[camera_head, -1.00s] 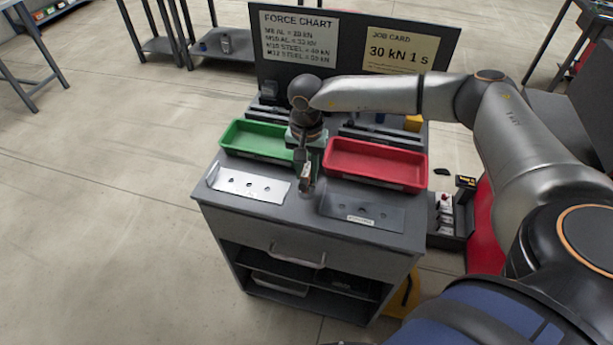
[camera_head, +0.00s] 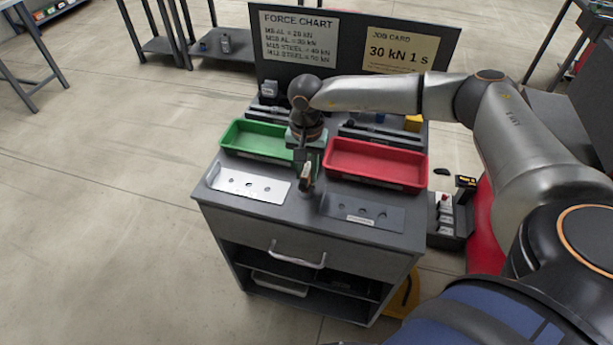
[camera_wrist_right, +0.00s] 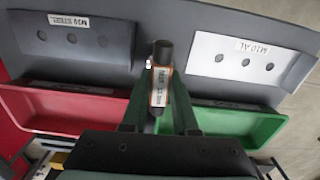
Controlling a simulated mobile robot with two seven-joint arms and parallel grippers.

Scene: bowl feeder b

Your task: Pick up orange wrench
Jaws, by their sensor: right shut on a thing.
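My right gripper (camera_head: 306,172) is over the cart top, between the green and red bins. It is shut on a small tool with a dark round end and an orange-edged white label, which shows between the fingers in the right wrist view (camera_wrist_right: 161,76). In the head view the tool (camera_head: 306,184) is small and partly covered by the gripper. I cannot make out a clear wrench shape, nor whether it touches the cart top. My left gripper is not in view.
The green bin (camera_head: 232,134) and red bin (camera_head: 420,172) flank the gripper. A pale plate with holes (camera_head: 262,190) lies front left, a dark plate (camera_head: 385,213) front right. A sign board (camera_head: 350,75) stands behind. A button box (camera_head: 463,215) is beside the cart (camera_head: 300,222).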

